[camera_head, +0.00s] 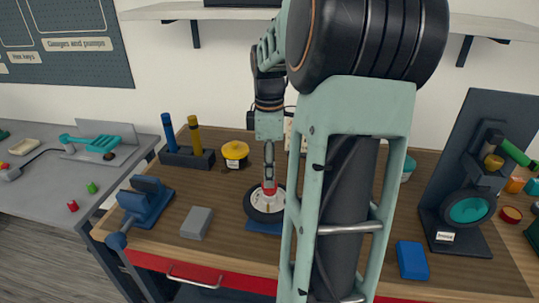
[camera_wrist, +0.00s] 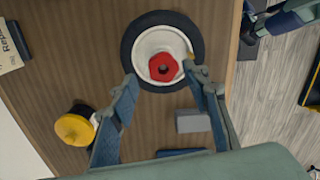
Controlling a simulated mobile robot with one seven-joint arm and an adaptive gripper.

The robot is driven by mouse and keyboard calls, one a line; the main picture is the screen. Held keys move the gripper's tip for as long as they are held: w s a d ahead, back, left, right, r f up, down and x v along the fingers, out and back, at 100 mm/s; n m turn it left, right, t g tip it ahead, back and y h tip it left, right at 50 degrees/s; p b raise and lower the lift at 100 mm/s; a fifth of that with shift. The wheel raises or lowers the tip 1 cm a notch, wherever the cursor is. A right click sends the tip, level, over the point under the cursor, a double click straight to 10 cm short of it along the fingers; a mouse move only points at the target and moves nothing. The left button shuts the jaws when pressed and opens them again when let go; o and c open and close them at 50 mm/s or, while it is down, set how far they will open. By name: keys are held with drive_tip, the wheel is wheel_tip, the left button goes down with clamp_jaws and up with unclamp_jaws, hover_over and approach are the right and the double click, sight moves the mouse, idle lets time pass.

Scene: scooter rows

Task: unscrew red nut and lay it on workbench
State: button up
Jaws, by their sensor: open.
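The red nut (camera_head: 269,188) sits at the centre of a small wheel with a white hub and black tyre (camera_head: 254,213). The wheel lies flat on a blue base on the wooden workbench (camera_head: 165,232). In the wrist view the nut (camera_wrist: 164,68) shows its central hole, inside the white hub of the wheel (camera_wrist: 132,42). My gripper (camera_head: 268,172) points down over the wheel. In the wrist view its fingers (camera_wrist: 160,74) are spread on either side of the nut, with nothing held. Whether the fingertips touch the hub cannot be told.
A grey block (camera_head: 196,223) and a blue vise (camera_head: 146,201) stand left of the wheel. A yellow-lidded pot (camera_head: 235,154) and a holder with blue and yellow handles (camera_head: 187,158) stand behind. A blue box (camera_head: 412,260) lies right. Bare wood shows around the grey block.

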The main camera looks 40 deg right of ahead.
drive_tip(key=shift+f, duration=1.95)
drive_tip(key=shift+c, duration=0.2)
